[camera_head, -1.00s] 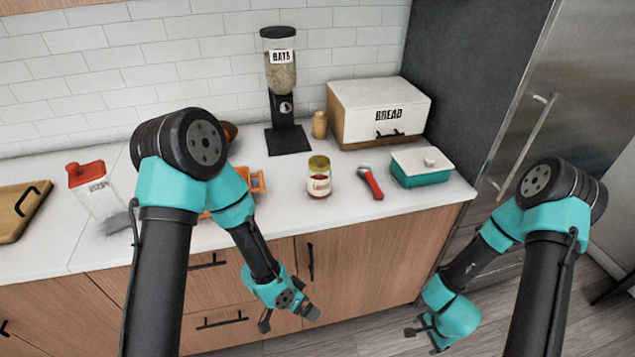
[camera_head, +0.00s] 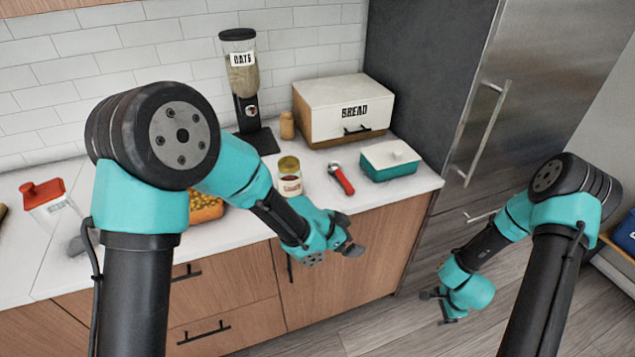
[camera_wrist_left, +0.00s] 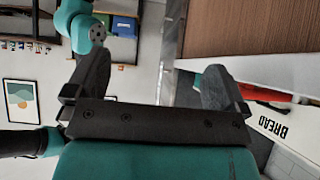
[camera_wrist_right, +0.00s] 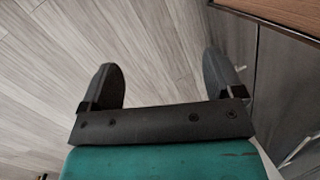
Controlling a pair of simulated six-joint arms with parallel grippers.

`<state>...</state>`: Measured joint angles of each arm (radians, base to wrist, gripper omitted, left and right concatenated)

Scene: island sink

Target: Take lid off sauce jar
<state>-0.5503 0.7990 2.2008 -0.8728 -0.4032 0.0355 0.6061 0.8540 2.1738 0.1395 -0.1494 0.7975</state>
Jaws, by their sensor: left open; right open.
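The sauce jar (camera_head: 290,178) stands upright on the white counter in the head view, with its gold lid (camera_head: 289,163) on top. My left forearm passes just in front of its lower part. My left gripper (camera_head: 352,248) is open and empty, in front of the counter's front edge, below and to the right of the jar. Its two fingers (camera_wrist_left: 150,80) show apart in the left wrist view, with nothing between them. My right gripper (camera_head: 436,304) is open and empty, low over the floor at the right. Its spread fingers also show in the right wrist view (camera_wrist_right: 160,85).
A red-handled tool (camera_head: 342,180) lies just right of the jar. Beyond it is a teal dish with a white lid (camera_head: 388,162). The bread box (camera_head: 343,108), oat dispenser (camera_head: 242,85) and a small brown shaker (camera_head: 287,125) stand behind. The fridge (camera_head: 500,120) is at the right.

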